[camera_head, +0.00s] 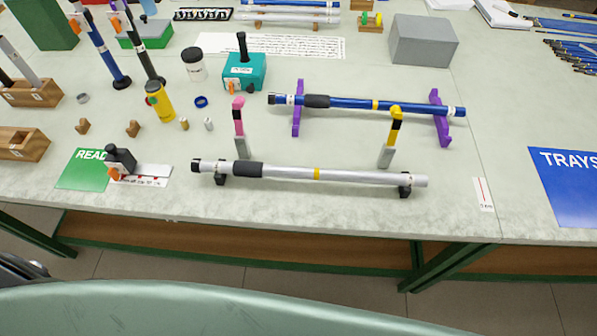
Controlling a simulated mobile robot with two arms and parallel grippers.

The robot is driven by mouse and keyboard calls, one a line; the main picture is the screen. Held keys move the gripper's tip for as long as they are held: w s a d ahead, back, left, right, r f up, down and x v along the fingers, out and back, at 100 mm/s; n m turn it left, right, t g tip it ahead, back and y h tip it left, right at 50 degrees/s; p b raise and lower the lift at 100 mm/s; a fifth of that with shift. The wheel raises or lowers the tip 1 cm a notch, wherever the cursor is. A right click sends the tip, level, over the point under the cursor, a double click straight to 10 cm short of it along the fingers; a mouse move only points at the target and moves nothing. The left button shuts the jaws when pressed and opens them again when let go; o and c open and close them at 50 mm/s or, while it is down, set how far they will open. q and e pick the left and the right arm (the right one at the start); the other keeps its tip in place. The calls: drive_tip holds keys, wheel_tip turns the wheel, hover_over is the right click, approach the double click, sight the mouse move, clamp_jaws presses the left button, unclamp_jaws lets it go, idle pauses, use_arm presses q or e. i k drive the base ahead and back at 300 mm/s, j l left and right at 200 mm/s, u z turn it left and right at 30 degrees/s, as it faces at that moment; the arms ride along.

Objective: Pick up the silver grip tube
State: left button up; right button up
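A silver tube (290,173) with a black grip section (248,170), a dark left end and a yellow band lies across two small black stands near the table's front edge. It lies nearly level, running left to right and slightly down. A blue tube (345,104) with a black grip rests on purple stands behind the front silver tube. Neither of my grippers is in view.
A pink-topped post (238,115) and a yellow-topped post (396,120) stand just behind the front silver tube. A black stamp-like item (120,158) is on its left. A blue TRAYS mat (570,188) is at right. Table between tube and mat is mostly clear.

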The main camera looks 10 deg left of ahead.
sight(286, 172)
drive_tip(key=k+j, duration=0.1)
drive_tip(key=j, duration=0.35)
drive_tip(key=j+z, duration=0.1)
drive_tip(key=j, duration=0.4)
drive_tip(key=k+j, duration=0.15)
drive_tip(key=j, duration=0.3)
drive_tip(key=k+j+z, duration=0.15)
drive_tip(key=j, duration=0.3)
drive_tip(key=k+j, duration=0.1)
drive_tip(key=j, duration=0.35)
drive_tip(key=i+l+u, duration=0.25)
drive_tip(key=l, duration=0.45)
drive_tip(key=l+u, duration=0.2)
drive_tip(key=l, duration=0.45)
